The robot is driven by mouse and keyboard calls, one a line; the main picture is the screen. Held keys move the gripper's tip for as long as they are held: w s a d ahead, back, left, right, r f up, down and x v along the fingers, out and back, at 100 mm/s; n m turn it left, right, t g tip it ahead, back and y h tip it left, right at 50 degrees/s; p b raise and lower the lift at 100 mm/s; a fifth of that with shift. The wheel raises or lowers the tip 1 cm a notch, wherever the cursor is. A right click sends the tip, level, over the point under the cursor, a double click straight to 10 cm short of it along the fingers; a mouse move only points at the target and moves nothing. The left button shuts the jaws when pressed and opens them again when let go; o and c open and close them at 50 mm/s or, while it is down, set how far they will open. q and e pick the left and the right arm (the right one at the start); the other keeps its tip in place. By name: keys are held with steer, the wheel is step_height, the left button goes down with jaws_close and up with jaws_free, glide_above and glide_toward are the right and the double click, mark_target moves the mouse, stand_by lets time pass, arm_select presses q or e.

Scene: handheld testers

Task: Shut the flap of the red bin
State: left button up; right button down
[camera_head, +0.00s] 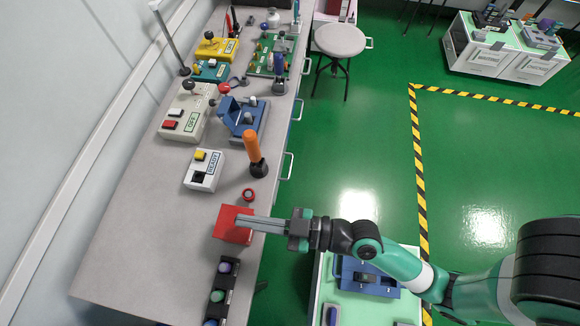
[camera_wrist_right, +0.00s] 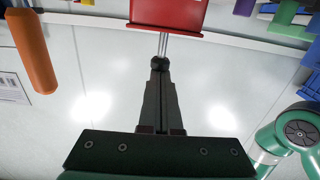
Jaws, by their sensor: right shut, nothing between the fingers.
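The red bin (camera_head: 226,234) is a small box on the grey bench, near its right edge in the head view. My right gripper (camera_head: 240,220) comes in from the right with its long grey fingers shut and empty. Its tips overlap the top of the bin in the head view. In the right wrist view, the bin's red body (camera_wrist_right: 168,12) shows at the top, with a protruding lower edge, and the fingers (camera_wrist_right: 163,38) end at or just under that edge. I cannot tell whether they touch it, or how far the flap stands open. My left gripper is not in view.
An orange-handled lever (camera_head: 254,150) stands behind the bin, with a small red button (camera_head: 249,195) between. A white READY box (camera_head: 204,170) is further back left. A black strip with coloured knobs (camera_head: 222,290) lies in front. Bare bench (camera_head: 150,235) is left of the bin.

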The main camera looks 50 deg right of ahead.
arm_select(q)
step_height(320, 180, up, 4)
steer(key=p, duration=0.4)
arm_select(e)
step_height(320, 180, up, 5)
arm_select(q)
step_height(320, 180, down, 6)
steer(key=b, duration=0.7)
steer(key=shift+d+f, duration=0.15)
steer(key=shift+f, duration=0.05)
arm_select(e)
steer(key=s+d+f, duration=0.4)
steer(key=s+f, duration=0.1)
steer(key=s, duration=0.3)
steer(key=shift+s, duration=0.35)
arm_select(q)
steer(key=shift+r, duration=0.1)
arm_select(e)
steer(key=shift+r, duration=0.1)
